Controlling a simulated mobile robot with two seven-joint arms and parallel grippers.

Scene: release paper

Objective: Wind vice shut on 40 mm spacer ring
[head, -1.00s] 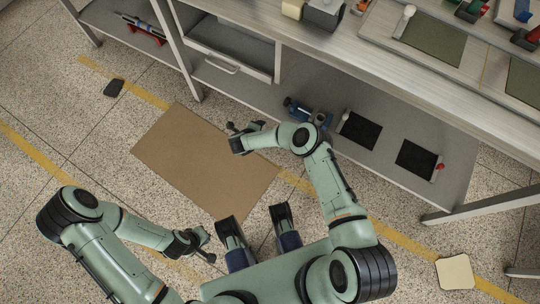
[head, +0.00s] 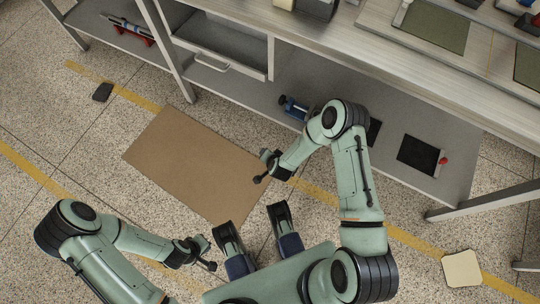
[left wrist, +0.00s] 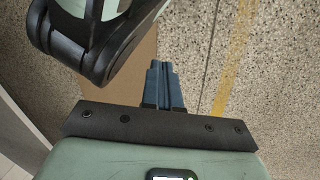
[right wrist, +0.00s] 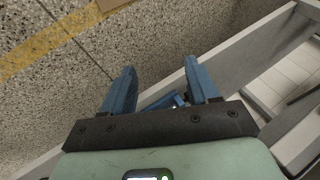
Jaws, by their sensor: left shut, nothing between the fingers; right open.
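A blue vice-like tool (head: 293,108) lies on the lower shelf of the bench, partly hidden by my right arm. A small blue part (right wrist: 162,102) shows between and beyond my right fingers in the right wrist view; I cannot tell for sure that it is the vice. My right gripper (right wrist: 157,75) is open and empty; in the head view its end hangs over the cardboard's right edge. My left gripper (left wrist: 161,66) is shut and empty, low on the left over the floor in the head view. I cannot make out a spacer ring.
The lower shelf (head: 245,92) carries a black pad (head: 417,155) with a red knob (head: 443,160) beside it. A drawer (head: 222,50) hangs above the shelf. Brown cardboard (head: 190,160) lies on the floor. A bench leg (head: 168,55) and shelf edge are close.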

